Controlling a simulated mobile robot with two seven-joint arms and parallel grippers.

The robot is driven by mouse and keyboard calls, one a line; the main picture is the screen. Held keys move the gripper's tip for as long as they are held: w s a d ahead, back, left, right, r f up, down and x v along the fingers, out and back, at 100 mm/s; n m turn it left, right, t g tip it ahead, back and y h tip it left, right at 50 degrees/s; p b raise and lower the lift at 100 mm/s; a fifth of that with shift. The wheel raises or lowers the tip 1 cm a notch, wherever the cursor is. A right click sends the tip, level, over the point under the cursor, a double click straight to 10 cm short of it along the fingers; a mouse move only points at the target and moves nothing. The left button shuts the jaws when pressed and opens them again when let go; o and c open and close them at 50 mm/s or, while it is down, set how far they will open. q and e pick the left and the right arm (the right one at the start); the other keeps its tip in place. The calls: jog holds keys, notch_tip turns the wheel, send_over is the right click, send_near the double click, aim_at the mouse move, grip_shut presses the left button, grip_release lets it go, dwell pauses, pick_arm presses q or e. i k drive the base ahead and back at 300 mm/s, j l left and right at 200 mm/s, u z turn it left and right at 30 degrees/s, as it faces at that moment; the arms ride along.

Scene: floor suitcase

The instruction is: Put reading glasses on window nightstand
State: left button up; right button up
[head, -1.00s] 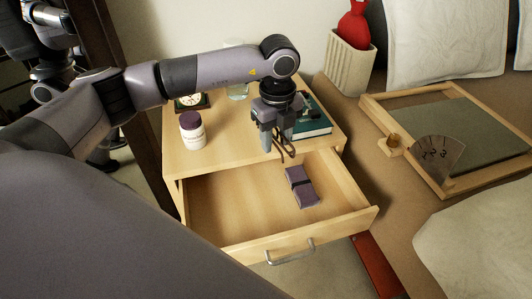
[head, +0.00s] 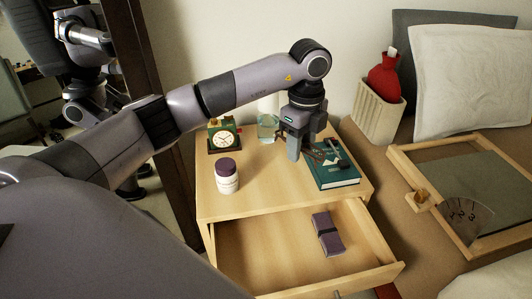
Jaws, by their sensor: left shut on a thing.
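My left gripper (head: 303,151) is shut on the brown-framed reading glasses (head: 316,156), which hang at its fingertips. It holds them over the right back part of the light wood nightstand (head: 267,183), just left of and partly in front of a teal book (head: 336,176). Whether the glasses touch the top or the book is hard to tell. The gripper hides part of the glasses and of the book. My right gripper is not in view.
A white jar with a purple lid (head: 227,178), a clock (head: 223,138) and a glass (head: 267,127) stand on the nightstand. Its drawer (head: 375,278) is open, with a purple case (head: 327,235) inside. The front middle of the top is clear. A bed tray (head: 410,170) lies at right.

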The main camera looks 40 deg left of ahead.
aim_at(269, 180)
jog(key=j+z, duration=0.15)
jog(key=j, duration=0.9)
jog(key=j+z, duration=0.3)
jog(key=k+j+z, duration=0.15)
jog(key=j+z, duration=0.2)
jog(key=k+j+z, duration=0.15)
jog(key=j+z, duration=0.15)
jog(key=j, duration=0.15)
